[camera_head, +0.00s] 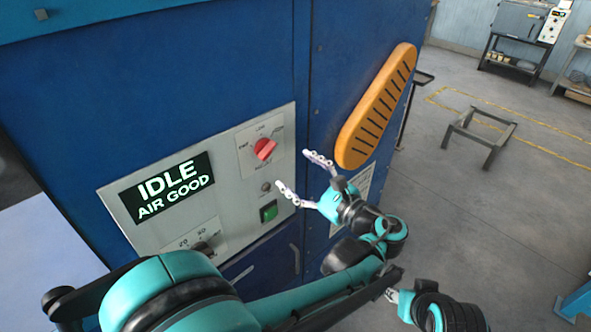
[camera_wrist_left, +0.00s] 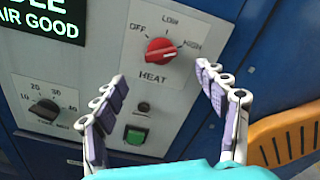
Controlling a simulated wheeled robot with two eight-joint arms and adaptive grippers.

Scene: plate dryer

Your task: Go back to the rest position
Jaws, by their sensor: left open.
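My left gripper (camera_head: 293,170) is open and empty in front of the grey control panel (camera_head: 235,150) of the blue machine. In the left wrist view its two fingers (camera_wrist_left: 160,74) are spread apart, below the red HEAT knob (camera_wrist_left: 160,51), and appear not to touch it. The knob's ridge appears turned toward HIGH; it also shows in the head view (camera_head: 264,149). Part of my right arm (camera_head: 448,313) is at the bottom right. A pale tip beside it may be the right gripper, mostly hidden.
The panel has a display (camera_head: 168,187) reading IDLE AIR GOOD, a green button (camera_head: 269,211) and a black timer knob (camera_wrist_left: 44,110). An orange slotted guard (camera_head: 377,105) juts from the machine to the right. Open floor and a low metal frame (camera_head: 480,137) lie farther right.

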